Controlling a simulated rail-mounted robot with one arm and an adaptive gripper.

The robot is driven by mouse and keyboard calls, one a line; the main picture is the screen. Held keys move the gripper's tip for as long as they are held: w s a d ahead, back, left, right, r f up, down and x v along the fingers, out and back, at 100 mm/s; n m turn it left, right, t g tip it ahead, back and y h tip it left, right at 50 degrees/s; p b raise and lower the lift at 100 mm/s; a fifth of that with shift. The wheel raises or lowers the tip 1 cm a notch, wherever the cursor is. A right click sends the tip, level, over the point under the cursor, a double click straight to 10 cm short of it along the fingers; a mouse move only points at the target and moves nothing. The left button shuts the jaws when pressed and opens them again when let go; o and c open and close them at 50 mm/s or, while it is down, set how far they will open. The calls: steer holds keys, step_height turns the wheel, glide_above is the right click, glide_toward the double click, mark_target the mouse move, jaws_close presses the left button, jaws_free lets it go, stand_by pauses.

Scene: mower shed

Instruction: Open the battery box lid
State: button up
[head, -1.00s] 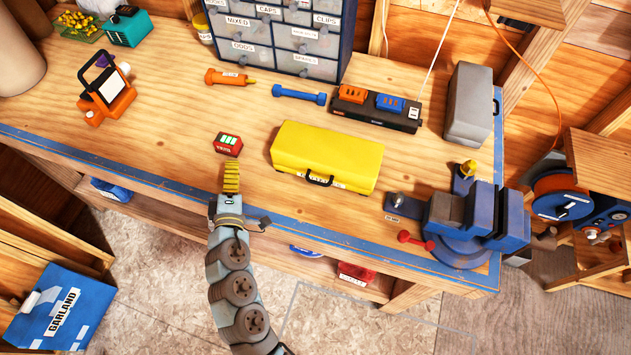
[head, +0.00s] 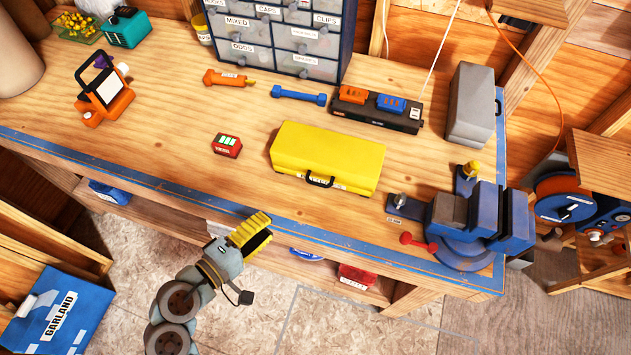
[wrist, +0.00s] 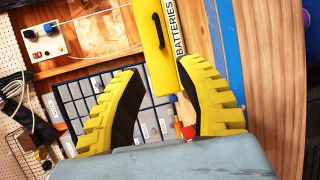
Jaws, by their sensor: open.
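The battery box (head: 328,150) is a long yellow box on the workbench, its lid down and a black handle on its front face. In the wrist view the yellow box (wrist: 150,55) shows at the top centre, tilted, with its black handle and a white BATTERIES label. My gripper (head: 258,229) has ribbed yellow fingers and is just off the bench's front edge, below and left of the box, apart from it. In the wrist view my gripper (wrist: 162,68) is open and empty, with the box beyond its fingertips.
A red block (head: 227,145) lies left of the box. A black charger (head: 376,110) and a blue bar (head: 298,95) lie behind it. A blue vise (head: 475,215) stands right. The blue-edged bench (head: 170,150) is bare in front of the box.

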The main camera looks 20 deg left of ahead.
mark_target(316, 183)
steer(key=shift+r+p+x, duration=0.1)
steer(key=shift+p+x, duration=0.65)
steer(key=shift+x, duration=3.2)
steer(key=shift+r+p+x, duration=0.15)
steer(key=shift+p+x, duration=0.6)
steer(key=shift+x, duration=4.05)
steer(key=shift+a, duration=0.1)
jaws_close()
